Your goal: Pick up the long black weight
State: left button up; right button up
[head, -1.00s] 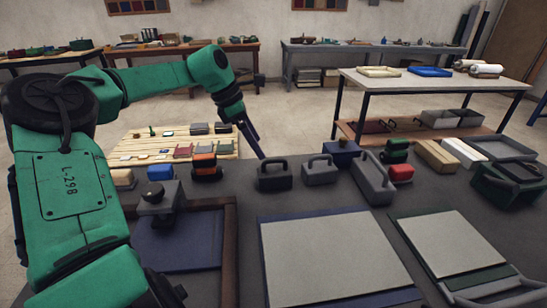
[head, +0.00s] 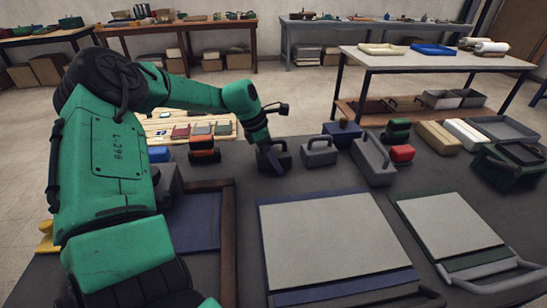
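A black handled weight (head: 284,158) stands upright on the dark table, towards its far edge. My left gripper (head: 274,163) comes down over it from above left, its dark fingers at the handle and hiding much of the weight. Finger opening and grip cannot be made out against the dark weight. A shorter grey handled weight (head: 319,154) stands just to the right. A longer dark-grey handled weight (head: 373,163) lies farther right. My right gripper is out of view.
Red, orange and black blocks (head: 204,149) stand left of the weight. Large grey boards (head: 325,238) fill the table's front. A wooden-framed blue panel (head: 203,220) lies at left.

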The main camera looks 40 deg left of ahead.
pick_arm(q)
grip_shut()
jog(key=shift+w+a+r, duration=0.1)
jog(key=shift+r, duration=0.05)
jog(key=shift+r, duration=0.1)
